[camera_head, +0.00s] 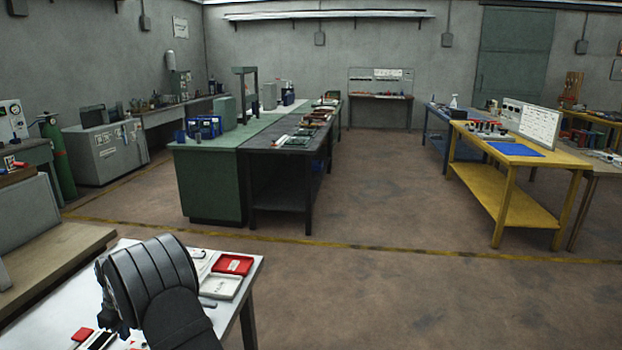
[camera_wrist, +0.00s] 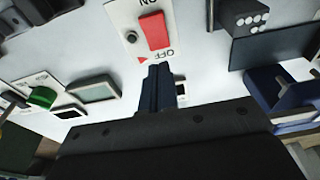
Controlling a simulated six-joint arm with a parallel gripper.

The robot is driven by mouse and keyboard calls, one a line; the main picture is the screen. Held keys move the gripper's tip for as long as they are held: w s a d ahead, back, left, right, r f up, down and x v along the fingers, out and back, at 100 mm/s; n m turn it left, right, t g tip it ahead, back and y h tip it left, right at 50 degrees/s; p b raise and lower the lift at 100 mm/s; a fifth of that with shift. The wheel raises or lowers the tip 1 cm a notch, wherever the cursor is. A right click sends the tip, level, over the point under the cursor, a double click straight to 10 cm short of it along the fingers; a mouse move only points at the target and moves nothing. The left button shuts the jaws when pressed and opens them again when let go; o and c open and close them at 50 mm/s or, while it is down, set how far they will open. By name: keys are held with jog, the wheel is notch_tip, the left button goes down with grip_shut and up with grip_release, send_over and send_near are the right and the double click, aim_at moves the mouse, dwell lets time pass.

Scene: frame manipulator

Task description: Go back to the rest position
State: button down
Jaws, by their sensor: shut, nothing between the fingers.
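In the wrist view my gripper (camera_wrist: 158,75) shows as two dark fingers pressed together, shut and empty. Its tips lie in the picture just below a white switch plate with a red rocker switch (camera_wrist: 155,31), marked ON and OFF. Whether the tips touch the plate cannot be told. In the head view my dark arm covers part of the white table (camera_head: 232,263) at the lower left, and my fingertips are hidden there.
In the wrist view a green knob (camera_wrist: 42,97), a small grey screen (camera_wrist: 94,91), a black block with white dots (camera_wrist: 245,17) and a blue bracket (camera_wrist: 280,88) surround the switch. In the head view a red tray (camera_head: 233,264) lies on the table. Open floor (camera_head: 400,300) lies right.

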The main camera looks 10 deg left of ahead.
notch_tip(320, 180, down, 6)
notch_tip(320, 180, up, 9)
jog(key=shift+m, duration=0.3)
jog(key=s, duration=0.3)
jog(key=s+d+f, duration=0.1)
jog(key=s, duration=0.5)
jog(key=shift+s+d+f, duration=0.35)
jog(key=shift+d, duration=0.05)
jog(key=w+a+r, duration=0.2)
jog(key=w, duration=0.8)
notch_tip(320, 180, down, 8)
jog(key=shift+s+d+f, duration=0.1)
jog(key=shift+s+f, duration=0.05)
jog(key=shift+r, duration=1.4)
